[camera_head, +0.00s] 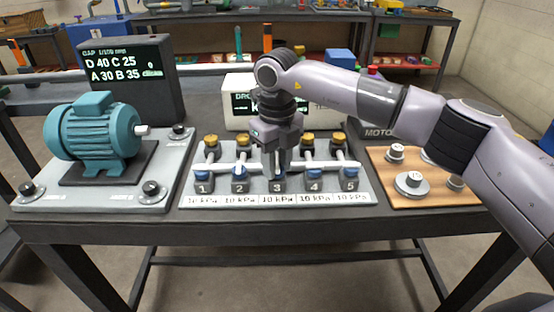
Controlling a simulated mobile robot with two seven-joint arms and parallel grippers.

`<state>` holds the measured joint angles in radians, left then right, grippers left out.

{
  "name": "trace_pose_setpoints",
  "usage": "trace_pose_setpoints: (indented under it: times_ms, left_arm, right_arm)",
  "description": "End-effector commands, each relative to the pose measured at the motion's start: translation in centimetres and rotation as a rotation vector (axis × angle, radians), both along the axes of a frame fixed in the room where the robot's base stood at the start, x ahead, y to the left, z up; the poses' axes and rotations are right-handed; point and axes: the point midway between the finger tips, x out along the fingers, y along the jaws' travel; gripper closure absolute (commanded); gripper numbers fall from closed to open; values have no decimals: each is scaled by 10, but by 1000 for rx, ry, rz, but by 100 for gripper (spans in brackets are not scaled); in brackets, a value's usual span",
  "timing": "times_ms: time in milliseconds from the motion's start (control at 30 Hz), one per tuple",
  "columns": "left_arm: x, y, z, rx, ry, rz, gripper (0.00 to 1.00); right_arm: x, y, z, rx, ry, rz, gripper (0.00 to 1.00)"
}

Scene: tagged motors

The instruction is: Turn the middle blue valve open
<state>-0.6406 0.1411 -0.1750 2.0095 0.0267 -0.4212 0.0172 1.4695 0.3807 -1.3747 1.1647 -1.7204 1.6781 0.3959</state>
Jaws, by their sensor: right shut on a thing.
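The valve panel (222,188) sits at the middle of the table, with a row of blue valves numbered 1 to 5 along its front. The middle blue valve (279,174), above the label 3, is mostly hidden by my right gripper (279,168). My right gripper points straight down over it and is shut on it. Brass knobs, such as the one at the back left of the panel (211,141), stand behind the valves. A white pipe (325,166) runs across the panel. My left gripper is not in view.
A teal motor (93,133) stands on a grey plate (60,191) at the left, before a dark display (127,79). A wooden board (418,198) with several metal weights lies at the right. A white display box (238,93) stands behind the panel.

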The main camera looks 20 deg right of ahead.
Motion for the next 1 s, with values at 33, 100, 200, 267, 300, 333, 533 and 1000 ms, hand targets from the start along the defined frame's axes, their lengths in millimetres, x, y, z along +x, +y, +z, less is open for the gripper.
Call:
trace_pose_setpoints:
  times_ms: [33,100,200,267,300,333,533,1000]
  left_arm:
    - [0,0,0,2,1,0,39]
    - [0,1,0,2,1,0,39]
    - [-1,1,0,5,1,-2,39]
    - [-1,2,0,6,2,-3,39]
    - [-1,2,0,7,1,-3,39]
    - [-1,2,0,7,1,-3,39]
    - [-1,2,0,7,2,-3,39]
    - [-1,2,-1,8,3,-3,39]
  right_arm:
    - [0,-1,1,-2,0,-18,97]
    - [0,-1,1,-2,0,-39,97]
    - [0,-1,1,-2,-1,-61,97]
    - [0,-1,1,-2,-1,-69,97]
    - [0,-1,1,-2,-1,-73,97]
    - [0,-1,0,-2,-1,-76,97]
    - [0,-1,0,-1,0,-81,97]
    - [0,0,0,0,0,-78,41]
